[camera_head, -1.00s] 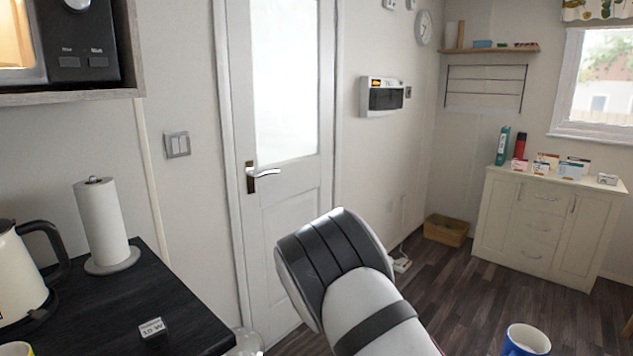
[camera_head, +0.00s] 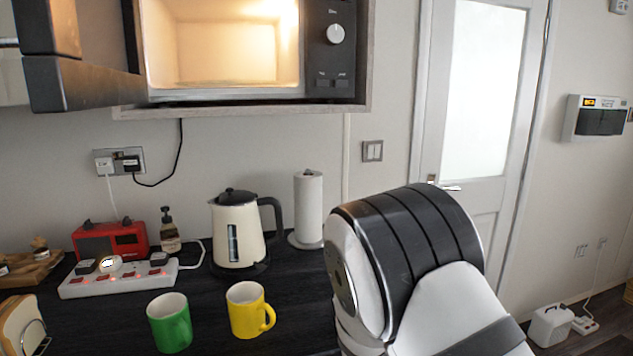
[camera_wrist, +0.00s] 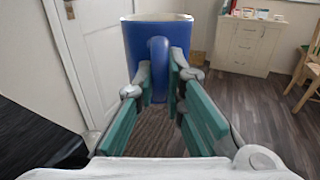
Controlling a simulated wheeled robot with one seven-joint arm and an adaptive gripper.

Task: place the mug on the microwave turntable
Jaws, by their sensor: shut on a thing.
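My gripper (camera_wrist: 160,95) is shut on a blue mug (camera_wrist: 135,45), with its fingers around the handle. The mug is upright and white inside, and shows only in the wrist view. In the head view my arm hides or leaves out the gripper and the mug. The microwave (camera_head: 335,75) sits on a shelf at the top left of the head view. Its door (camera_head: 90,88) stands open to the left and its lit cavity (camera_head: 220,55) faces me. I cannot make out the turntable.
A green mug (camera_head: 170,322) and a yellow mug (camera_head: 245,312) stand on the dark counter (camera_head: 215,345) below the microwave. A kettle (camera_head: 235,235), paper roll (camera_head: 308,205), power strip (camera_head: 118,278), red radio (camera_head: 110,240) and toaster (camera_head: 20,325) are also there. The wrist view shows open floor (camera_wrist: 245,100).

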